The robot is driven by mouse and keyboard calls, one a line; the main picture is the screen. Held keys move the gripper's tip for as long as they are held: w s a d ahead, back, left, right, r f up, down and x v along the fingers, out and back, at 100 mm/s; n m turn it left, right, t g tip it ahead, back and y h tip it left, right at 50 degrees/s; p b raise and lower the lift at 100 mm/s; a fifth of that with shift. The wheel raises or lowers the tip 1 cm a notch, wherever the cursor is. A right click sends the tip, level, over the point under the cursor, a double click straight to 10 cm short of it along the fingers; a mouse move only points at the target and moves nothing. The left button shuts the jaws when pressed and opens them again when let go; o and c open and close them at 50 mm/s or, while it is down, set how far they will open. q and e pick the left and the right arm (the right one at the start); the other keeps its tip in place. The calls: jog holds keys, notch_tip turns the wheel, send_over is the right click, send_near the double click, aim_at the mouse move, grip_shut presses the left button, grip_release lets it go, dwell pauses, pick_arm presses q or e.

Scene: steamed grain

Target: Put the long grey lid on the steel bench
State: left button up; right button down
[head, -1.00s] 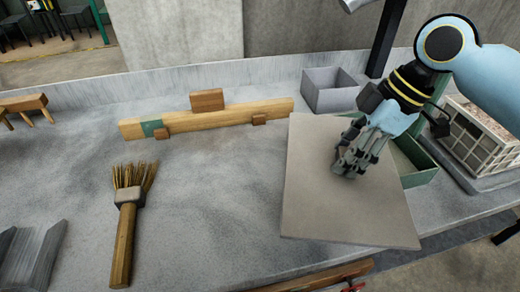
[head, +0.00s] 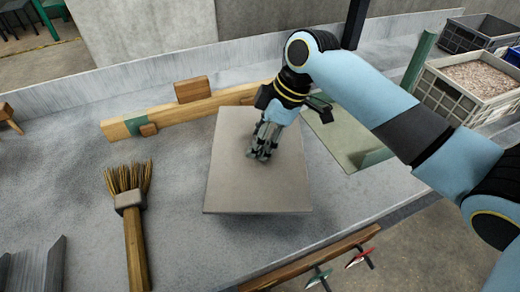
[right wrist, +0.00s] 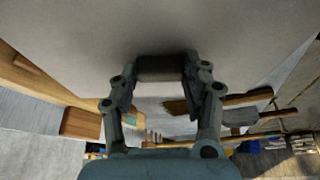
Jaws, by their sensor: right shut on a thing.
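The long grey lid (head: 235,185) is a flat grey rectangular panel in the middle of the head view. My right gripper (head: 262,150) is over its upper face, shut on a part near its middle. In the right wrist view the lid (right wrist: 230,40) fills the upper part, and the fingers of the right gripper (right wrist: 162,85) close on a dark handle-like piece (right wrist: 160,68). The steel bench (head: 75,160) spreads grey and speckled beneath it. The lid seems to be over the bench; whether it touches is hard to tell. My left gripper is not in view.
A brush (head: 130,210) lies left of the lid. A wooden beam with blocks (head: 185,112) lies behind it. A green tray (head: 345,140) is at right, partly behind my arm. A crate of grain (head: 465,85) stands far right. A wooden rail (head: 310,258) runs along the front.

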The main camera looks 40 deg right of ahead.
jog(key=shift+f, duration=1.9)
jog(key=c, duration=0.6)
grip_release()
jog(key=shift+f+b, duration=0.15)
jog(key=shift+b, duration=0.15)
jog(key=p+v, duration=0.1)
jog(key=v, duration=1.1)
jog(key=shift+p, duration=0.4)
